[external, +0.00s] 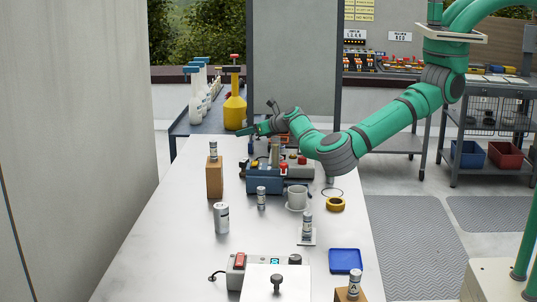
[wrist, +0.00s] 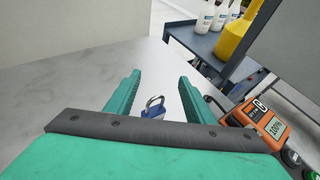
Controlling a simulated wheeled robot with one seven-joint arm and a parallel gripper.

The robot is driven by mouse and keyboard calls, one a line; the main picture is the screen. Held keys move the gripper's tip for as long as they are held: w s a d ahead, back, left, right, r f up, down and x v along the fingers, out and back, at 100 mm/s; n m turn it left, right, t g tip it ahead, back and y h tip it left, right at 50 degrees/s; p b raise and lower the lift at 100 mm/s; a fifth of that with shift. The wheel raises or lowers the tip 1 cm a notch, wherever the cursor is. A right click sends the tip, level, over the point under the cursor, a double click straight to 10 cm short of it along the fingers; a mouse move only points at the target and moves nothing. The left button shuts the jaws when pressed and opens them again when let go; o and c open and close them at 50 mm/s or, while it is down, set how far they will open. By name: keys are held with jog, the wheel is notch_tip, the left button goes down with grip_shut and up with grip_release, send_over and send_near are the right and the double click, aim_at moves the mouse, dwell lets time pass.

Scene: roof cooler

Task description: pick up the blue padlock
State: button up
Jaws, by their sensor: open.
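The blue padlock (wrist: 153,108) with a silver shackle lies on the pale table (wrist: 155,60) in the wrist view. It shows between my two green fingers, and its lower part is hidden by the dark edge of my gripper. My gripper (wrist: 160,80) is open, with nothing held between its fingers. In the external view my gripper (external: 251,130) is over the far end of the table, and I cannot make out the padlock there.
An orange meter (wrist: 262,122) stands right of my fingers. A blue side table (wrist: 200,42) holds bottles. The table's left part is clear.

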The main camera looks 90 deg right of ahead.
aim_at(243, 149)
notch_tip(243, 149, down, 4)
jog(key=shift+f, duration=0.1)
jog(key=shift+x, duration=1.45)
jog(key=shift+w+r, duration=0.1)
jog(key=shift+r, duration=0.1)
jog(key=c, duration=1)
